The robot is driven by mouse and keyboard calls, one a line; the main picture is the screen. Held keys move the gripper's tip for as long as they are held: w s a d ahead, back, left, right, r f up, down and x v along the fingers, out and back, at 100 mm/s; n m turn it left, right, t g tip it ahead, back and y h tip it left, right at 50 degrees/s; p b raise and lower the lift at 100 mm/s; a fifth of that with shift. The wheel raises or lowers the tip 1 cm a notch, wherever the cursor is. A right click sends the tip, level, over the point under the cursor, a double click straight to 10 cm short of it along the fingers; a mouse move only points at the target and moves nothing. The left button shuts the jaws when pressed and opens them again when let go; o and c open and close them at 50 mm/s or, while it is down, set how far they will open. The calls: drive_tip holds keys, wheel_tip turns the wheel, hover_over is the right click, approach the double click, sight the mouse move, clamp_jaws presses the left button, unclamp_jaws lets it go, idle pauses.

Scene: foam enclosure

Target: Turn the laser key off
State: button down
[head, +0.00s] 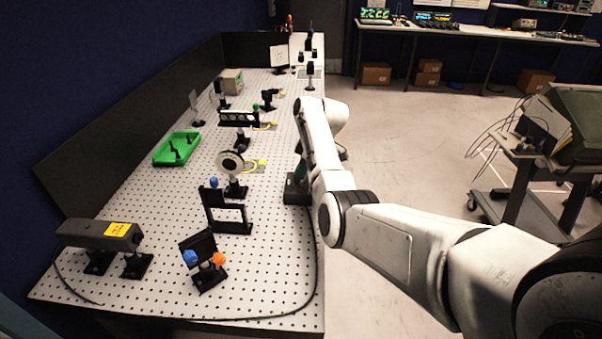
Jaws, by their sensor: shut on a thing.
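A dark box (297,190), which looks like the laser's key unit, sits at the right edge of the perforated optical table (270,260). My gripper (301,168) points down at this box and shows only as a narrow dark part beside my white arm. It is shut on the key, but the fingertips and the key itself are mostly hidden behind my arm. I cannot tell the key's angle. The grey laser housing (100,235) with a yellow label stands on two black mounts at the table's near left.
A black mount with blue and orange knobs (205,262), a black frame (228,212) and a round optic (230,164) stand left of the box. A green tray (177,148) lies farther back. A black cable (313,270) runs along the right edge. A cart (540,160) stands right.

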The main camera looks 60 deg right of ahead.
drive_tip(key=shift+n, duration=0.3)
idle(0.4)
drive_tip(key=c, duration=1.2)
unclamp_jaws()
drive_tip(key=b+v, duration=0.1)
drive_tip(key=v, duration=1)
drive_tip(key=shift+w, duration=0.2)
